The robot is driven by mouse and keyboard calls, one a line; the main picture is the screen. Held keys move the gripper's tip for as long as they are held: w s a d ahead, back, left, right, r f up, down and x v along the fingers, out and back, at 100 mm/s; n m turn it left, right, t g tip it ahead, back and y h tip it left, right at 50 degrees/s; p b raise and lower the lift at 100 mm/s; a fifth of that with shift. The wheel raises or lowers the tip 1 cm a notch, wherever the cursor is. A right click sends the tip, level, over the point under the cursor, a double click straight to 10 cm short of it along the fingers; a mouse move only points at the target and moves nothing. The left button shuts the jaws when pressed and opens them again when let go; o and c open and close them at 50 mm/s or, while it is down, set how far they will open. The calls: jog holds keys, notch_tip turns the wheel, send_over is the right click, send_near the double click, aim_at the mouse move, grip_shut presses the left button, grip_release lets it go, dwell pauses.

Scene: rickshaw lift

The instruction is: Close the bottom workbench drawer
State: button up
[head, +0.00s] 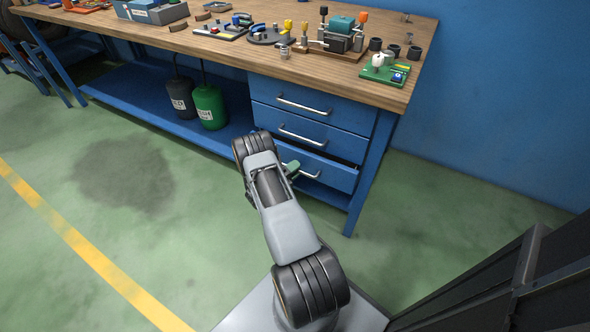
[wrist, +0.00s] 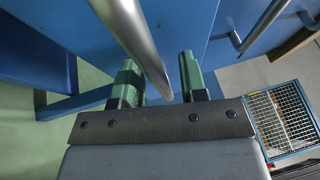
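The bottom drawer (head: 342,178) of the blue workbench is pulled partly out, with a dark gap showing above its front. Its metal handle (head: 311,174) is partly hidden by my gripper. My gripper (head: 292,168) is at the left part of this handle. In the wrist view, my gripper's green fingers (wrist: 160,80) are apart, and a metal handle bar (wrist: 135,38) runs down between them in the picture. Contact between fingers and bar cannot be told.
The middle drawer (head: 290,124) and top drawer (head: 330,108) look shut. The wooden benchtop (head: 225,48) carries tools and parts. A green canister (head: 209,106) and a dark one (head: 181,98) stand on the lower shelf. A bench leg (head: 363,190) stands right of the drawers. Floor in front is clear.

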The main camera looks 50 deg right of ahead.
grip_shut()
dwell(0.3)
jog(key=shift+w, duration=0.1)
